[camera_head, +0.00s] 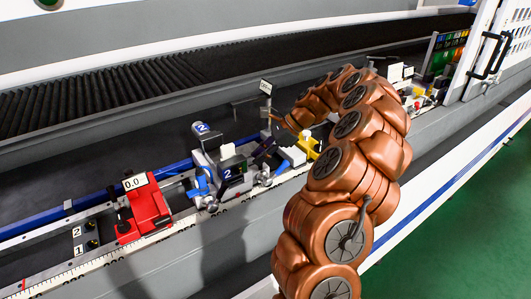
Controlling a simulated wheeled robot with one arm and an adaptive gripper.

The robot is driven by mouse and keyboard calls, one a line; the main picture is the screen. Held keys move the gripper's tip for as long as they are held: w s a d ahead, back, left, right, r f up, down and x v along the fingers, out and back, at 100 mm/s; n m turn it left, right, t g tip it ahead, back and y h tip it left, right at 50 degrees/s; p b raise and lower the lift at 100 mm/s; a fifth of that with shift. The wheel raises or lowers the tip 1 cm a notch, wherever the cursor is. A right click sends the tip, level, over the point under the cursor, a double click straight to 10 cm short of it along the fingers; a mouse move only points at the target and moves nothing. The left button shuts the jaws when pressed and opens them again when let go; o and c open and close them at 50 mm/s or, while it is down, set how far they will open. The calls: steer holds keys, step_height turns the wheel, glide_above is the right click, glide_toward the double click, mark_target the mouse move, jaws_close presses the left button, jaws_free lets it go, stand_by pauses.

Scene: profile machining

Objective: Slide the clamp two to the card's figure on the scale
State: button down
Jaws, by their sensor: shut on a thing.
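Clamp two (235,178) is a grey block with blue "2" labels and blue and dark parts. It sits on the rail, right of the red block. A white scale (95,265) with dark marks runs along the rail's front edge. A small white card (265,87) stands on a thin post behind the rail; its print is too small to read. My gripper (268,146) is at the end of my copper arm, low beside the right side of clamp two, and is shut on it. The jaw tips are small and partly hidden, so the exact contact does not show.
A red block (145,208) marked "0.0" is on the rail to the left. Yellow and white parts (305,147) stand right of clamp two, close to my arm. A dark roller conveyor (100,95) runs behind.

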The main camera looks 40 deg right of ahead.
steer(key=shift+w+a, duration=0.1)
steer(key=shift+a, duration=1.3)
steer(key=c, duration=1.2)
jaws_free()
steer(key=shift+a, duration=0.15)
steer(key=shift+c, duration=0.2)
steer(key=shift+d+r, duration=0.25)
steer(key=shift+d, duration=0.15)
steer(key=v, duration=1.1)
steer(key=shift+r, duration=0.1)
